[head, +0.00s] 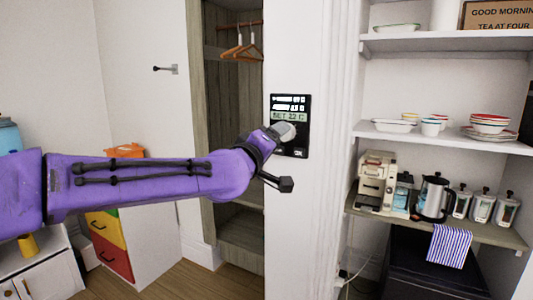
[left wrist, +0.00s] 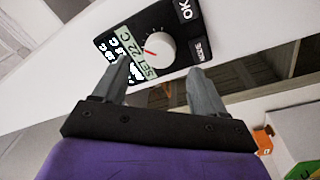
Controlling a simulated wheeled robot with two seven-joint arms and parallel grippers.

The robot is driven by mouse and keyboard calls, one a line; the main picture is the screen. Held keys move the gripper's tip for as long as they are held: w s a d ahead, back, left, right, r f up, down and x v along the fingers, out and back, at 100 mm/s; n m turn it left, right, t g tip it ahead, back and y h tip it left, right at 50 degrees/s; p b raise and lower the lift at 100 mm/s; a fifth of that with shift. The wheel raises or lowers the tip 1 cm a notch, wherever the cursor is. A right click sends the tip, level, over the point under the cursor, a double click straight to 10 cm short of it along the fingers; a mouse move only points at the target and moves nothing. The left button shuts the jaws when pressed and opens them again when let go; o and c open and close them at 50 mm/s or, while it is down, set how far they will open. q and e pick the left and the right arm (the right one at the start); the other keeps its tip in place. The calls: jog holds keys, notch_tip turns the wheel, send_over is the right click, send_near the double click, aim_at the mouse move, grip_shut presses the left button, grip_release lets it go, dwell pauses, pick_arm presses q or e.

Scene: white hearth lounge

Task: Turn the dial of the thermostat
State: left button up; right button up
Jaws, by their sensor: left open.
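The thermostat (head: 304,112) is a black wall panel with a lit display reading "SET 22 C". In the left wrist view, the thermostat (left wrist: 110,32) shows its round white dial (left wrist: 158,46) with a red pointer mark, and the OK and MODE buttons. My left gripper (left wrist: 160,64) is open and empty. Its two grey fingers point at the panel, with the dial showing ahead of and between the fingertips. I cannot tell whether either finger touches the panel. In the head view my left wrist covers the panel's lower left part. My right gripper is not in view.
An open wardrobe with wooden hangers (head: 242,46) is left of the thermostat's wall. Shelves (head: 402,134) to the right hold dishes, a coffee machine (head: 377,184), a kettle (head: 434,197) and jars. A dark wall hook (head: 166,69) is at the left.

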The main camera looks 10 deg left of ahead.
pick_arm(q)
jog(key=v, duration=0.6)
jog(key=shift+s+b, duration=0.15)
jog(key=shift+b, duration=0.25)
jog(key=shift+a, duration=0.15)
